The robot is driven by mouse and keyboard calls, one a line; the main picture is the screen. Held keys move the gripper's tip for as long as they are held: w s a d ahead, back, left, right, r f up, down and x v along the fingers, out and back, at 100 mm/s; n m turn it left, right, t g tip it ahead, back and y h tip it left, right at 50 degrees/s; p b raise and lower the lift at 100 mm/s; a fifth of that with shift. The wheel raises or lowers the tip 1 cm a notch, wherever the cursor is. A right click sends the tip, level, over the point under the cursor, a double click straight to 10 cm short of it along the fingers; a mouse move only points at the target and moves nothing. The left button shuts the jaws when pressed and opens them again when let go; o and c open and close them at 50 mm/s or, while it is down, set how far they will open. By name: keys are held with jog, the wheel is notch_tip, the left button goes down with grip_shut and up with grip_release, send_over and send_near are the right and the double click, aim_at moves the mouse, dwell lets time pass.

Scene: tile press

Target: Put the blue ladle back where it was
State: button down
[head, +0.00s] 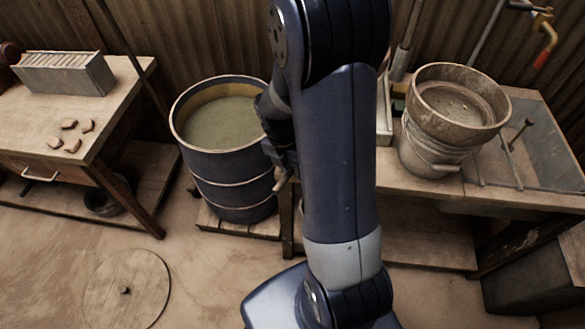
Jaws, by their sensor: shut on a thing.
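My gripper (279,166) is beside the right side of the dark barrel (222,178), partly hidden behind my arm. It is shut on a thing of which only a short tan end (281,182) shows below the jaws. This looks like the handle of the blue ladle, but no blue bowl is in sight, so I cannot be sure. The barrel is open and holds murky grey-green liquid (222,124). No other ladle shows.
A wooden lid (126,290) lies on the floor at the left. A table (113,125) bears a rack (64,74) and several reddish pieces. A wooden sieve (458,98) sits on a bucket (425,157) on the right bench.

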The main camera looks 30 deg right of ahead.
jog(key=c, duration=1.3)
grip_release()
jog(key=shift+f, duration=0.1)
jog(key=r, duration=0.4)
jog(key=w+a+r+p, duration=0.1)
jog(key=r, duration=0.7)
jog(key=shift+w+a, duration=0.25)
jog(key=shift+w, duration=0.1)
